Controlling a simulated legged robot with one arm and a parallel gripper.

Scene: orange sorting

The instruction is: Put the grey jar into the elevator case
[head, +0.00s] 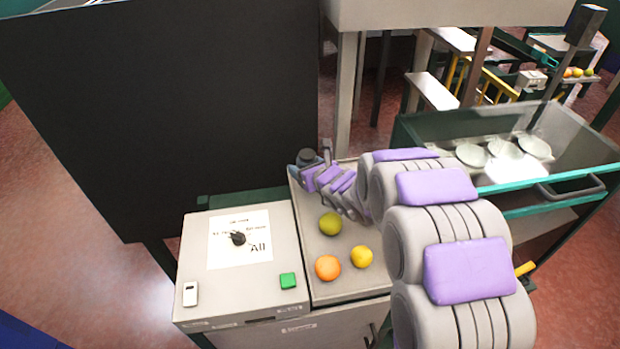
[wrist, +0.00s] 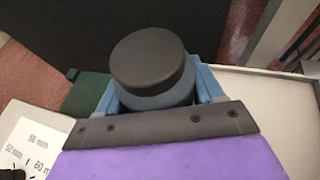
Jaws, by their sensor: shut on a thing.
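The grey jar (wrist: 152,65) has a round black lid and sits between the blue fingers of my gripper (wrist: 158,95) in the wrist view. My gripper is shut on it, and only the lid and a strip of the grey body show. In the head view my gripper (head: 298,171) is at the far left corner of the tray-topped counter, with the jar's dark lid (head: 306,156) showing above it. My arm hides part of the counter. I cannot tell for sure which thing is the elevator case.
A green fruit (head: 330,223), an orange (head: 327,268) and a yellow fruit (head: 361,257) lie on the counter (head: 350,287). A control box (head: 215,283) with a knob stands left. A tall dark panel (head: 170,110) rises behind. A glass-sided bin (head: 440,130) with white dishes stands right.

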